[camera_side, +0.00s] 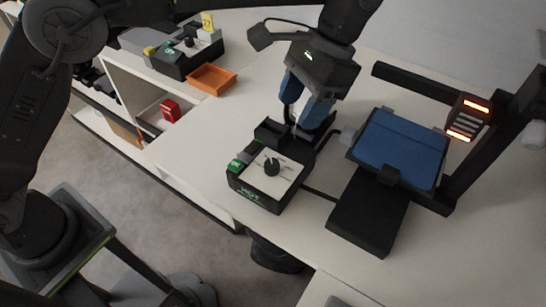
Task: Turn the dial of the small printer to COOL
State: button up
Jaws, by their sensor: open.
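A small black device with a pale top plate (289,181) stands on the white table at the middle of the view. A round black dial (272,167) sits on that plate, with markings around it too small to read. A green part (236,165) is at its left corner and green lettering is on its front. My gripper (305,122) has blue fingers pointing down and is open, just behind the device and apart from the dial. The fingertips are partly hidden by the rear of the device. A larger black printer frame with a blue bed (399,147) stands to the right.
A similar black device with a dial (189,42) stands at the back left, by an orange tray (211,79). A red item (169,110) lies in the shelf below. A black box (368,213) is right of the device. The table left of the device is clear.

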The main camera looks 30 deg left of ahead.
aim_at(272, 163)
jog(key=x, duration=1.2)
jog(key=shift+a+f, duration=0.15)
jog(key=shift+f, duration=0.1)
jog(key=shift+c, duration=0.2)
jog(key=c, duration=0.9)
jog(key=shift+n, duration=0.4)
jog(key=n+h, duration=0.1)
jog(key=n, duration=0.2)
jog(key=shift+h, duration=0.3)
jog(key=shift+a+n+h, duration=0.1)
jog(key=shift+n+h, duration=0.8)
jog(key=shift+n, duration=1.6)
